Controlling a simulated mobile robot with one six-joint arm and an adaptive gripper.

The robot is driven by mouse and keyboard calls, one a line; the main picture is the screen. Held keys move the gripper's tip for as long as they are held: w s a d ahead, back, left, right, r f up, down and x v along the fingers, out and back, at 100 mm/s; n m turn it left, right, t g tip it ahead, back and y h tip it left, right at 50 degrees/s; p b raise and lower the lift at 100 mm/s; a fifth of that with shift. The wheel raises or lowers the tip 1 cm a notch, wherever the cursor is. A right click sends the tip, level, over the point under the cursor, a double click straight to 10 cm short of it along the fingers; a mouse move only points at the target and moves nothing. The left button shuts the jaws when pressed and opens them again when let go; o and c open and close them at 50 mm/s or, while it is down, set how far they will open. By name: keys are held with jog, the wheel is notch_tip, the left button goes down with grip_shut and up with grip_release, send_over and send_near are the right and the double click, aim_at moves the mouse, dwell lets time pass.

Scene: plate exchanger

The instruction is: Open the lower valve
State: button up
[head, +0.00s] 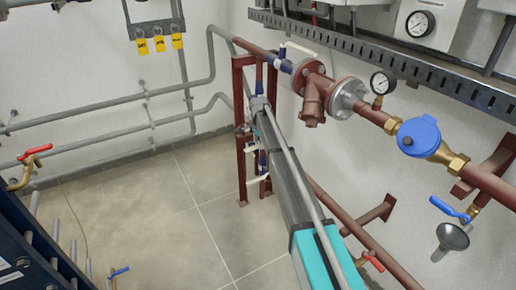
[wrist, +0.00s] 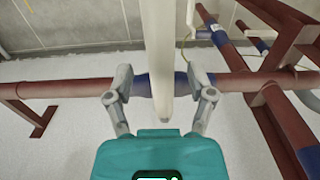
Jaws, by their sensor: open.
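In the wrist view my gripper (wrist: 158,75) is open, with one grey finger on each side of a long pale lever (wrist: 162,50). The lever runs down between the fingers, and its end is just above the teal gripper body. I cannot tell whether either finger touches it. Behind it, a blue valve section (wrist: 182,84) sits in a horizontal red-brown pipe. In the head view my gripper (head: 250,122) is at the red frame by the wall. Below it are a blue valve body (head: 262,162) and a pale lever (head: 258,180), partly hidden by my arm.
The red frame (head: 241,170) stands close around the gripper. A red-brown pipe (head: 340,215) runs low along the wall. A strainer (head: 313,98), gauge (head: 382,83) and blue-capped meter (head: 418,135) line the upper pipe.

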jog(key=shift+f, duration=0.35)
